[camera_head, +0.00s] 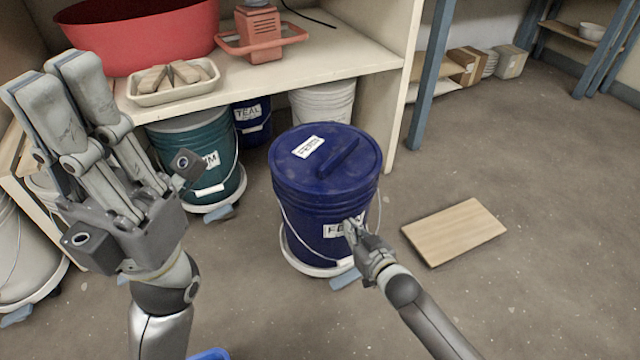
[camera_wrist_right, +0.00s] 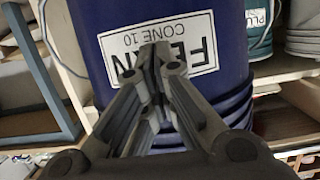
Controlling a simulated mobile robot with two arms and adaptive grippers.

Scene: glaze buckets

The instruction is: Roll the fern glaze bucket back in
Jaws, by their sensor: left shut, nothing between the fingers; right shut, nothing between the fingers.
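The fern glaze bucket (camera_head: 325,190) is dark blue with a lidded top and white labels, and stands upright on a round white dolly (camera_head: 300,262) in front of the shelf unit. Its label reading FERN, CONE 10 shows in the right wrist view (camera_wrist_right: 195,42). My right gripper (camera_head: 352,228) is shut and empty, with its fingertips at the bucket's front label; it also shows in the right wrist view (camera_wrist_right: 155,62), covering part of the label. I cannot tell whether it touches. My left gripper (camera_head: 62,75) is shut and empty, raised at the left.
Under the shelf (camera_head: 290,70) stand a teal-green bucket (camera_head: 180,140) on a dolly, a blue TEAL bucket (camera_head: 253,118) and a white bucket (camera_head: 325,103). A wooden board (camera_head: 455,231) lies on the floor at right. A blue post (camera_head: 430,75) stands behind it. Floor at right is mostly clear.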

